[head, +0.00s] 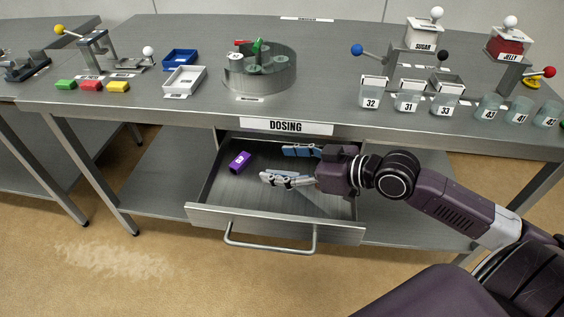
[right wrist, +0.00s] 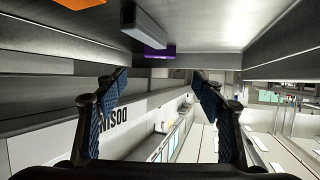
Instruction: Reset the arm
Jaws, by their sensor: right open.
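My right gripper (head: 282,166) is open and empty, over the open drawer (head: 275,222) under the table marked DOSING. Its two blue-padded fingers stand apart and point left in the head view. In the right wrist view the open fingers (right wrist: 161,95) show with an empty gap between them. A small purple box (head: 239,161) lies in the drawer, left of the fingertips and apart from them. A purple thing, likely that box, shows beyond the fingers in the right wrist view (right wrist: 160,52). My left gripper is not in view.
The drawer's front handle (head: 271,247) sticks out into free floor. On the metal table stand a round grey device (head: 260,75), blue (head: 180,58) and white (head: 184,80) trays, labelled cups (head: 409,100) and dispensers marked SUGAR (head: 424,46) and JELLY. The tabletop overhangs the drawer's back.

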